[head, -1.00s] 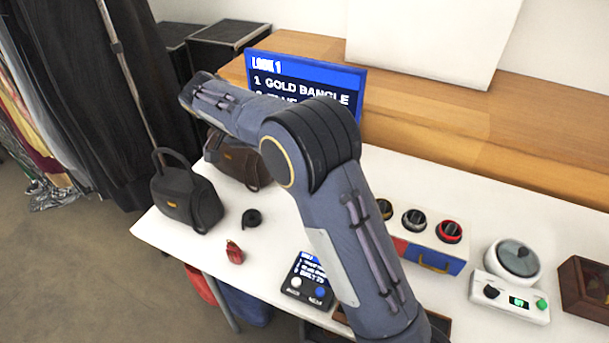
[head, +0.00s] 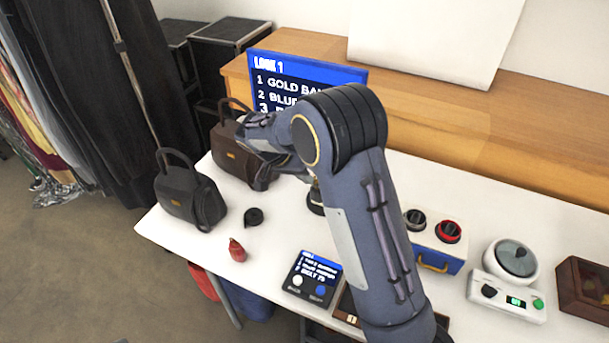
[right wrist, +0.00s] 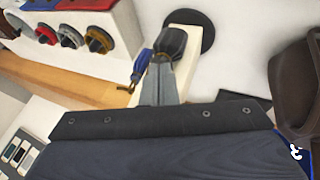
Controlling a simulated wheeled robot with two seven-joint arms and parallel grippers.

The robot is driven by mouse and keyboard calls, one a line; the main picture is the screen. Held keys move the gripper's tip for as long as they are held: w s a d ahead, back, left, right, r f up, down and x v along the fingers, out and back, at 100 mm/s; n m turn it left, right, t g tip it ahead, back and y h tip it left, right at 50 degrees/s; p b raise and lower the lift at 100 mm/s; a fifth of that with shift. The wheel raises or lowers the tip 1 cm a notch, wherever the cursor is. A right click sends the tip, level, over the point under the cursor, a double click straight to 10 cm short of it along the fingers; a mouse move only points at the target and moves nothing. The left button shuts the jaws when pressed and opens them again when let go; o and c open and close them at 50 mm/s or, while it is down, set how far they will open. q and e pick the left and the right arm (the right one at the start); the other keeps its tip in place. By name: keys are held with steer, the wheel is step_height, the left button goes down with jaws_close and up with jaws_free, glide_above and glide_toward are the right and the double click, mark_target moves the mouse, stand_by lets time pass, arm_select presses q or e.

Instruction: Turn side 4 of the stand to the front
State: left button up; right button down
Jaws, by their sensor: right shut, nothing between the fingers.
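The stand (right wrist: 185,75) shows in the right wrist view as a pale upright block on a round black base (right wrist: 203,32). A blue item with gold fittings (right wrist: 142,66) hangs at its left side. In the head view only a bit of its dark base (head: 316,208) shows beside my right arm. My right gripper (right wrist: 170,42) is shut and empty, its fingers in front of the stand. I cannot tell whether they touch it. No side number is readable. My left gripper is not in view.
A brown handbag (head: 229,158) stands close to my right wrist, with a black handbag (head: 183,196) farther left. A screen (head: 283,75) stands behind. A knob box (head: 440,250) and a white device (head: 508,291) are to the right. The front left tabletop has small items.

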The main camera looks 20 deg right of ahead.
arm_select(q)
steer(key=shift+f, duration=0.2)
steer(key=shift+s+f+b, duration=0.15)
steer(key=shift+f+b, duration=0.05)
steer(key=shift+b, duration=0.2)
arm_select(e)
steer(key=shift+s+d+n, duration=0.15)
steer(key=shift+s+n, duration=0.15)
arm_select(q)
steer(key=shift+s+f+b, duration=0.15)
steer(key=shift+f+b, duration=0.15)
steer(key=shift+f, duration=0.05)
arm_select(e)
steer(key=shift+s+d+n+t, duration=0.1)
steer(key=shift+s+n+t, duration=0.1)
steer(key=shift+n+t, duration=0.1)
